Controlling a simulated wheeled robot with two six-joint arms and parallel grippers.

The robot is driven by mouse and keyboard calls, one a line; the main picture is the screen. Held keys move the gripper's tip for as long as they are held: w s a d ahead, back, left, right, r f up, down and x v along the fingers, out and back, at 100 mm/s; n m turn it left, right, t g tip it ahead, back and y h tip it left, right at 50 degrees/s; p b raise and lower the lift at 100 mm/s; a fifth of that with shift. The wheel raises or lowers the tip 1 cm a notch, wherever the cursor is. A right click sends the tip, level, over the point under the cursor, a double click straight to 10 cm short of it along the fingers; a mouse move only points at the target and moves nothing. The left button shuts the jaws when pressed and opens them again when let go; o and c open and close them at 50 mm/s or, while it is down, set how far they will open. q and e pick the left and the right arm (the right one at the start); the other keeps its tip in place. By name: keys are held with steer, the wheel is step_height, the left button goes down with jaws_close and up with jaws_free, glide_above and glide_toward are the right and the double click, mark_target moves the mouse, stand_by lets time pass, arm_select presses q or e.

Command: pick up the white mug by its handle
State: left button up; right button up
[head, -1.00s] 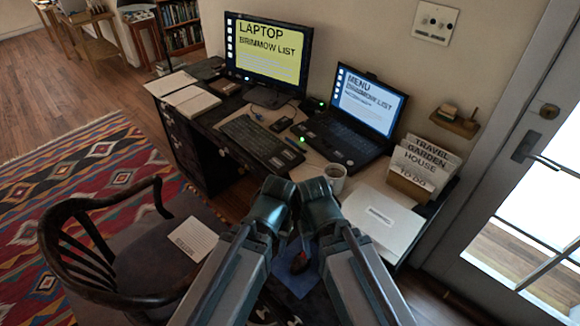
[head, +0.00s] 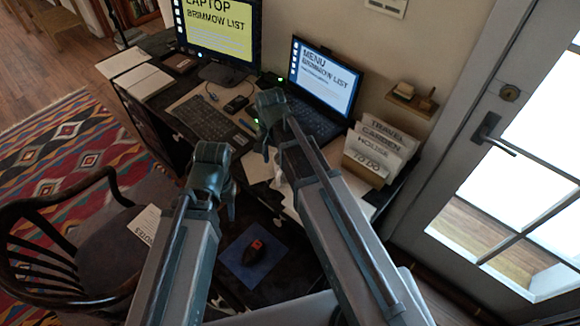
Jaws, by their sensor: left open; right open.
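The white mug is mostly or wholly hidden behind my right gripper and forearm. A pale patch (head: 278,174) beside the arm may be part of it, but I cannot tell, and its handle is not visible. My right gripper (head: 266,146) is open, over the desk in front of the laptop, with its fingers pointing down. My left gripper (head: 228,204) is open and empty, lower and to the left, near the front edge of the desk.
The laptop (head: 327,75), keyboard (head: 203,117) and monitor (head: 215,35) stand at the back. A file holder (head: 365,168) is on the right. A chair (head: 85,235) stands at left. A dark red object lies on a blue mat (head: 235,268) below.

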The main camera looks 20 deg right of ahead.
mark_target(278, 179)
steer(key=shift+w+d, duration=0.15)
steer(key=shift+d, duration=0.1)
steer(key=shift+a+f, duration=0.1)
steer(key=shift+f, duration=0.1)
step_height(278, 179, down, 8)
steer(key=b, duration=0.8)
steer(key=shift+b, duration=0.3)
steer(key=shift+f, duration=0.15)
steer(key=f+b, duration=0.5)
steer(key=shift+d+f, duration=0.15)
steer(key=shift+d, duration=0.1)
steer(key=shift+c, duration=0.2)
jaws_close()
